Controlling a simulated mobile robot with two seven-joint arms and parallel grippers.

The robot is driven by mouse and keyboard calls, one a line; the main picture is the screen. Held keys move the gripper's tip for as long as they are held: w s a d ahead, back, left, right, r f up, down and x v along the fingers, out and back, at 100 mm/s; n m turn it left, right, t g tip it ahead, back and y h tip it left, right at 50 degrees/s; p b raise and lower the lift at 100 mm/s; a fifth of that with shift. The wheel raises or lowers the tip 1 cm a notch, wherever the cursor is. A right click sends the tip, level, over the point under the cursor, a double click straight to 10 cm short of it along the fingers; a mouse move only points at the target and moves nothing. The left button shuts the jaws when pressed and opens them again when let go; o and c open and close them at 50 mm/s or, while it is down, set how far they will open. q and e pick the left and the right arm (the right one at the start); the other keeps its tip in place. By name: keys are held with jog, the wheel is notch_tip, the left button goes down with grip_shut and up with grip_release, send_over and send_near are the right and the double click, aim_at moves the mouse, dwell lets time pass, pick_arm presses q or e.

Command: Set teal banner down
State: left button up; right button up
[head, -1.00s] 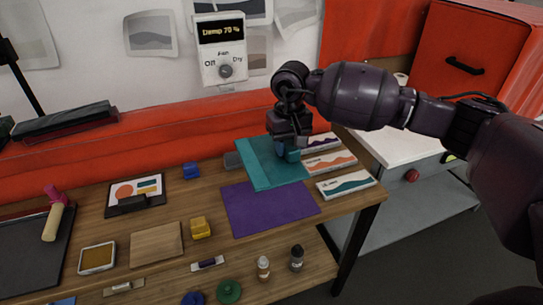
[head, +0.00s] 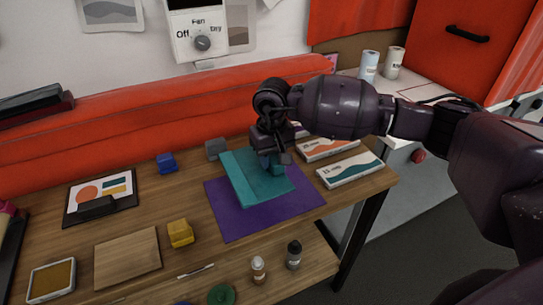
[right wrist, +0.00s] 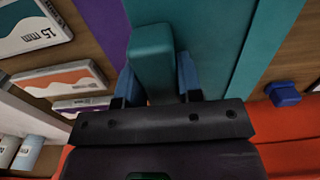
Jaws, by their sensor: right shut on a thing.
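The teal banner (head: 240,190) is a flat teal panel over the purple sheet (head: 230,225) on the wooden bench. Purple shows around its left, front and right sides. I cannot tell whether the banner touches the sheet or hangs just above it. My right gripper (head: 273,163) is over the banner's back right part. In the right wrist view, its blue fingertips (right wrist: 155,78) are shut on the raised teal block (right wrist: 152,50) of the banner, whose flat part (right wrist: 210,30) lies behind. My left gripper is not in view.
Boxes with wave prints, such as the teal-wave box (head: 350,170), lie right of the sheet. A blue block (head: 166,163), grey block (head: 215,149) and yellow block (head: 180,233) stand left. A wooden board (head: 127,260) lies front left. Bottles (head: 294,255) stand on the lower shelf.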

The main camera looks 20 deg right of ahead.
notch_tip(320, 180, down, 3)
jog(key=shift+f+b, duration=0.15)
jog(key=shift+b, duration=0.25)
jog(key=shift+f+b, duration=0.35)
jog(key=shift+f, duration=1.05)
jog(key=shift+f+b, duration=0.3)
jog(key=shift+f, duration=0.15)
jog(key=o, duration=1.1)
notch_tip(320, 180, up, 10)
jog(key=shift+f+p, duration=0.25)
jog(key=shift+p, duration=0.05)
jog(key=shift+r, duration=0.7)
